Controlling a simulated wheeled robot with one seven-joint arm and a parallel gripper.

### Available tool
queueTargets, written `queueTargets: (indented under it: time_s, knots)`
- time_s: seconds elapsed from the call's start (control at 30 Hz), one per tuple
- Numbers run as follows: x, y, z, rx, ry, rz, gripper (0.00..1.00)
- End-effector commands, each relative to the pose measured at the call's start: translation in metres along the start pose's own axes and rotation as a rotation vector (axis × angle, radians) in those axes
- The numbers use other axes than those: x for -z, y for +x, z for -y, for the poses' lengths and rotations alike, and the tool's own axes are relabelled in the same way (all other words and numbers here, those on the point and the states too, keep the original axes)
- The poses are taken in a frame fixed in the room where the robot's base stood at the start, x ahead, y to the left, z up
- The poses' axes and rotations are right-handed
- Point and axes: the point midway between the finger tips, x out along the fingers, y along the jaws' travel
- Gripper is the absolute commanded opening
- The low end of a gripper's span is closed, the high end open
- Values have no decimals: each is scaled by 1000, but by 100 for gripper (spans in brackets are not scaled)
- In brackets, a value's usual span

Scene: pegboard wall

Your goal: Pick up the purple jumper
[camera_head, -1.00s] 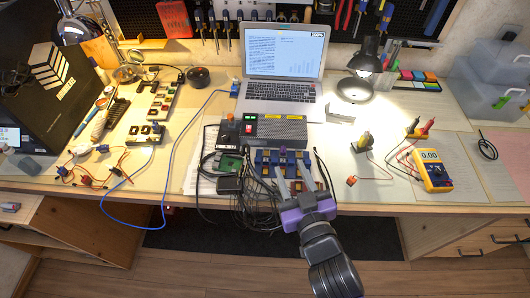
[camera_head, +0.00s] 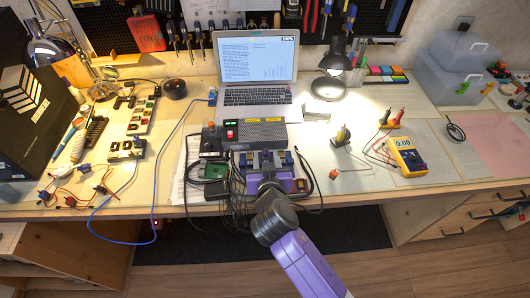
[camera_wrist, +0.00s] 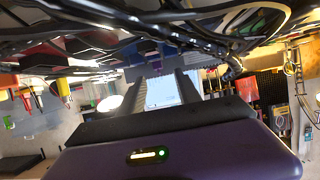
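A bundle of dark cables (camera_head: 237,195) hangs at the bench's front edge, beside a row of blue blocks (camera_head: 287,158) in front of the grey power box. My gripper (camera_head: 267,160), with a purple body, reaches over this row and hides part of it. In the wrist view, the two dark fingers of my gripper (camera_wrist: 162,88) stand apart, with the bright laptop screen (camera_wrist: 162,93) seen between them and nothing held. Dark cables (camera_wrist: 150,20) cross the top of that view, close to the camera.
The grey power box (camera_head: 258,135) stands behind the blocks, before the open laptop (camera_head: 257,97). A green circuit board (camera_head: 212,172) lies left. A yellow multimeter (camera_head: 407,157) and probes lie right. A blue cable (camera_head: 166,150) loops over the front edge. Bare bench lies right of centre.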

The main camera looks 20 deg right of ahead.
Motion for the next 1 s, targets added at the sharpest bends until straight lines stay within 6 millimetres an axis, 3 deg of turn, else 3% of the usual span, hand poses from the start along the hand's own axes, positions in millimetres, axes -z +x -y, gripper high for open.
queueTargets:
  time_s: [0.23, 0.57, 0.77, 1.0]
  knots:
    - [-3, 32, -1, 1, -1, 0, 40]
    - [-4, 37, -1, 2, -1, 0, 40]
    - [-4, 37, -1, 2, -1, 0, 1]
    - [-4, 37, -1, 2, -1, 0, 0]
